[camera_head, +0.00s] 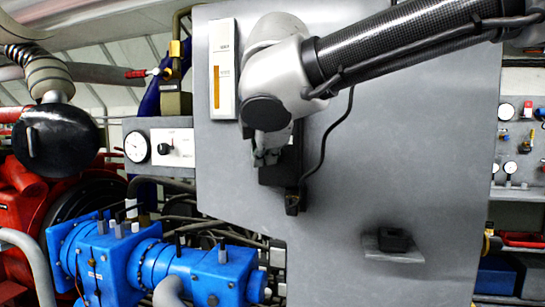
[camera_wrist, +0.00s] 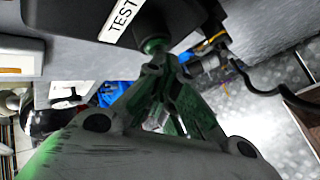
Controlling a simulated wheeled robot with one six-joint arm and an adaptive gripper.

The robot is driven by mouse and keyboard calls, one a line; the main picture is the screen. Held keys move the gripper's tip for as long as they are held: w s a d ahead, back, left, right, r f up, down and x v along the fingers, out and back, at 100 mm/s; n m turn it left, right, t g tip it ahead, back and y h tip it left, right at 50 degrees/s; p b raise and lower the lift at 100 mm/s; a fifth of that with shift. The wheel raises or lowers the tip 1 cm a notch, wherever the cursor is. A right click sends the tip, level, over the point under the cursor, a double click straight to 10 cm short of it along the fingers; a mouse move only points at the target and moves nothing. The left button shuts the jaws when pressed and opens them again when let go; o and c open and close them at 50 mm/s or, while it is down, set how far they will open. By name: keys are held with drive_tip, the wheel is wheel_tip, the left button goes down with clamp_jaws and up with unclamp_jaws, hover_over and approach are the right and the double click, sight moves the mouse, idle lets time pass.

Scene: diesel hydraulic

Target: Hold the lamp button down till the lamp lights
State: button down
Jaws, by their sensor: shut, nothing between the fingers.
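A black box (camera_head: 278,175) is mounted on the grey panel; my wrist and fingers cover its upper part in the head view. In the wrist view, the box (camera_wrist: 75,18) fills the top and carries a white "TEST" label (camera_wrist: 122,18). A green round part (camera_wrist: 155,45), which looks like the button, sticks out below the label. My gripper (camera_head: 267,158) is shut and empty. In the wrist view, its fingertips (camera_wrist: 158,66) are at the green part, seemingly touching it; I cannot tell how far it is pressed. Green light tints my fingers and gripper body. The lamp itself is not clearly visible.
A black cable (camera_head: 328,150) hangs beside the box to a small connector (camera_head: 293,202). A gauge with an orange column (camera_head: 221,75) is at upper left. A small black device on a ledge (camera_head: 393,241) is lower right. Blue machinery (camera_head: 150,262) stands below left.

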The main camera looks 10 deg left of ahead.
drive_tip(key=shift+s, duration=0.95)
drive_tip(key=shift+s, duration=0.1)
drive_tip(key=shift+s+a, duration=0.15)
drive_tip(key=shift+s, duration=1.05)
drive_tip(key=shift+s+a, duration=0.1)
drive_tip(key=shift+s, duration=1.1)
